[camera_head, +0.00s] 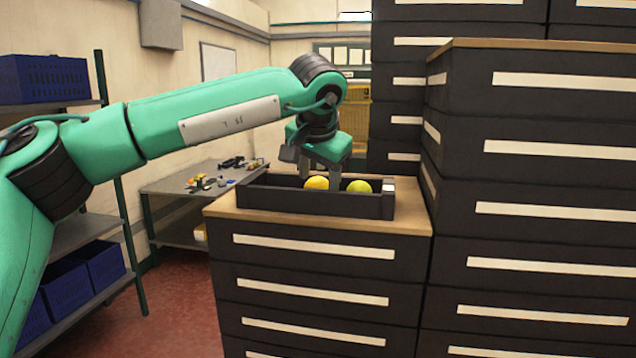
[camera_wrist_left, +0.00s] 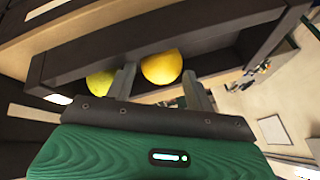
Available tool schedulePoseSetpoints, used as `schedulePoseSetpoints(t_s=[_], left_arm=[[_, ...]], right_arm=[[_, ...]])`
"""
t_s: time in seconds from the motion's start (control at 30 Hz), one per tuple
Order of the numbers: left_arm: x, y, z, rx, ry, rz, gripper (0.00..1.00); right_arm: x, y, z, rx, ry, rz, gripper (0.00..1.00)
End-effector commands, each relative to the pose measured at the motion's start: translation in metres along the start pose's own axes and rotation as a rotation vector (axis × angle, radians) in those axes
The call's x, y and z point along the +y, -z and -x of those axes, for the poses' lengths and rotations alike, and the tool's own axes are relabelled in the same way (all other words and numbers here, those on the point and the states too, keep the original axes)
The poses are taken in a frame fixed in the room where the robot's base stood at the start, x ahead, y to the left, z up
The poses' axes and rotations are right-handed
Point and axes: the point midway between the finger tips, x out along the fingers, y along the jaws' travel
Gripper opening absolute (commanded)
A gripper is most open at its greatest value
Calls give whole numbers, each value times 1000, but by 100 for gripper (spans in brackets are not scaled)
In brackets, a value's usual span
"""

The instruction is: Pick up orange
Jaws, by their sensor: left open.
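A yellow-orange orange (camera_head: 316,183) lies in a dark open tray (camera_head: 300,203) on the wooden cabinet top. My left gripper (camera_head: 319,175) points down into the tray, open, with a finger on either side of the orange. In the left wrist view the orange (camera_wrist_left: 162,67) shows between the two fingers, beyond their tips; I cannot tell whether they touch it. A yellow-green fruit (camera_head: 359,186) lies to the right in the same tray. In the left wrist view that green fruit (camera_wrist_left: 101,83) is just outside the left finger. My right gripper is not in view.
Tall dark drawer cabinets (camera_head: 540,180) stand close on the right and behind the tray. A grey side table (camera_head: 185,187) with small items is at the left rear. A shelf with blue bins (camera_head: 45,78) stands at far left.

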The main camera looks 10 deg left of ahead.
Motion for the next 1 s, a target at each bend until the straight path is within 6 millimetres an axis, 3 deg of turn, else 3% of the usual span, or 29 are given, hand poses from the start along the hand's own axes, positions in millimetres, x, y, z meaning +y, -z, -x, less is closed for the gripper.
schedulePoseSetpoints(t_s=[0.2, 0.4, 0.43, 0.57, 0.6, 1.0], left_arm=[[0, 0, -21, -1, 0, -1, 54], [0, 0, -23, 1, 0, 0, 54], [0, 0, -23, 0, 0, 0, 52], [0, 0, -22, 0, 0, 0, 26], [0, 0, -22, 0, 0, 0, 24], [-3, 4, -15, 2, 2, 2, 24]], right_arm=[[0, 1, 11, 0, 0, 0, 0], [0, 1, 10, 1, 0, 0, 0], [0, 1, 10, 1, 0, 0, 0], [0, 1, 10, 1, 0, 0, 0], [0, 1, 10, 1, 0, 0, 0], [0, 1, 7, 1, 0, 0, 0]])
